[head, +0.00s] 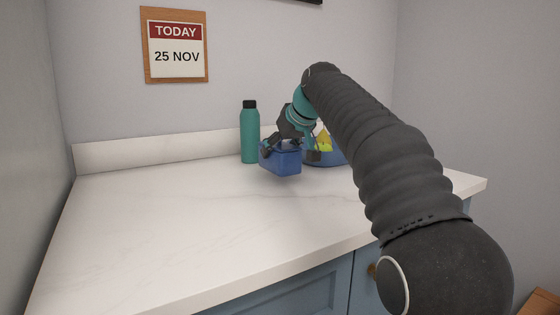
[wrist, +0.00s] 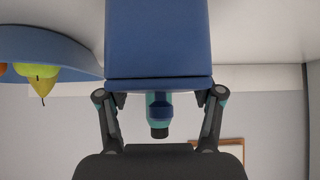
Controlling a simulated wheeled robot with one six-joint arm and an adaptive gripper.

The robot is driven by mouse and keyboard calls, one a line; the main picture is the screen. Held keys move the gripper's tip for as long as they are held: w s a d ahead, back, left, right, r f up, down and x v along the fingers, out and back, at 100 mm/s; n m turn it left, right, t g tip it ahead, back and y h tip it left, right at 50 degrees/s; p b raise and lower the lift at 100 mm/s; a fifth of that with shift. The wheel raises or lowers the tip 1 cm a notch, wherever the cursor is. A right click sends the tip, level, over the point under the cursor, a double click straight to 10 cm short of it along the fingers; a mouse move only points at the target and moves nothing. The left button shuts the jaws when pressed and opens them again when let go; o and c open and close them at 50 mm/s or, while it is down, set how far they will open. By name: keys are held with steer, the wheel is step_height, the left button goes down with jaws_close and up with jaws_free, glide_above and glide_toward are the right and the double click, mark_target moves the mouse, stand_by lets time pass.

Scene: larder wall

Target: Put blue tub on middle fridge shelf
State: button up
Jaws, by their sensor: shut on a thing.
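The blue tub (head: 281,160) is a small box-shaped container over the white counter in the head view. My gripper (head: 290,146) is shut on it from above. In the wrist view the tub (wrist: 158,40) fills the upper middle, with a finger of my gripper (wrist: 160,100) at each side of its near end. A shadow under the tub suggests that it is slightly above the counter, but the gap is hard to judge. No fridge or shelf shows in either view.
A teal bottle (head: 250,134) with a black cap stands left of the tub. A blue fruit bowl (head: 326,158) is just behind and right, partly hidden by my arm; it also shows in the wrist view (wrist: 50,48). The counter's left part (head: 150,220) is clear.

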steer(key=shift+f, duration=1.1)
steer(key=shift+f+b, duration=0.15)
steer(key=shift+b, duration=0.15)
steer(key=o, duration=1.5)
